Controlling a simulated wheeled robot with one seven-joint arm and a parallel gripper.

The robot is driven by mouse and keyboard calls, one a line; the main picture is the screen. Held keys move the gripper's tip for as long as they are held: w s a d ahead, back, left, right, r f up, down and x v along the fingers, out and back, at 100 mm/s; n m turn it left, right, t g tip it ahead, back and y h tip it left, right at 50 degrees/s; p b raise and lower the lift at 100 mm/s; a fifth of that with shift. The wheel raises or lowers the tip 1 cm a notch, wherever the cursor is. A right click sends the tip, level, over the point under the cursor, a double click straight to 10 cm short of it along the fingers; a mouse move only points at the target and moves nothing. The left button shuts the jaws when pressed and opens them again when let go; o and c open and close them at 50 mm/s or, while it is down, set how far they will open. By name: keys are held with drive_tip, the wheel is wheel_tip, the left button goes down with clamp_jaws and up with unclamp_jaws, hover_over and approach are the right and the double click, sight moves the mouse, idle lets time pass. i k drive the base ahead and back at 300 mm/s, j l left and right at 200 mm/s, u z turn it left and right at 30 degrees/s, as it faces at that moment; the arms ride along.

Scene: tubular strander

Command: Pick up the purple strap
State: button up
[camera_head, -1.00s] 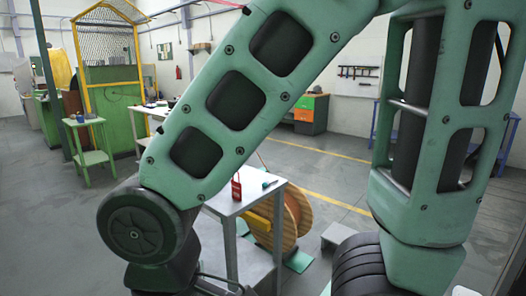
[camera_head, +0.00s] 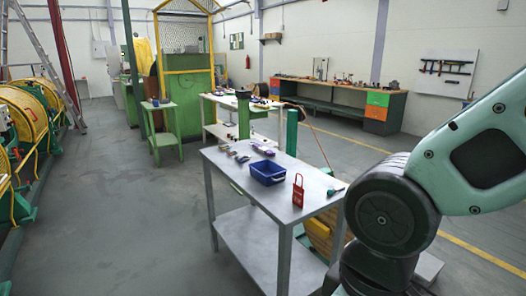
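A small purple item (camera_head: 263,150), which looks like the purple strap, lies on the grey metal table (camera_head: 217,157) just behind a blue bin. It is too small to make out its shape. My gripper is out of view. Only links of my arm show at the right, over the table's right side and well apart from the purple item.
The same table holds the blue bin (camera_head: 268,172), a red tag-like item (camera_head: 298,190), a green-handled tool (camera_head: 336,191) and small parts. A second table (camera_head: 228,98) and a green stand (camera_head: 168,133) are behind. Floor left of the table is clear.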

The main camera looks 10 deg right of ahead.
sight(265, 150)
drive_tip(key=i+j+u, duration=0.25)
drive_tip(key=i, duration=0.25)
drive_tip(key=i+j+u, duration=0.3)
drive_tip(key=i, duration=0.2)
drive_tip(key=i+u, duration=0.25)
drive_tip(key=i, duration=0.3)
drive_tip(key=i+j+z, duration=0.1)
drive_tip(key=i+z, duration=0.15)
drive_tip(key=i, duration=0.35)
drive_tip(key=i+j+z, duration=0.25)
drive_tip(key=i, duration=0.35)
drive_tip(key=i+z, duration=0.95)
drive_tip(key=k, duration=0.1)
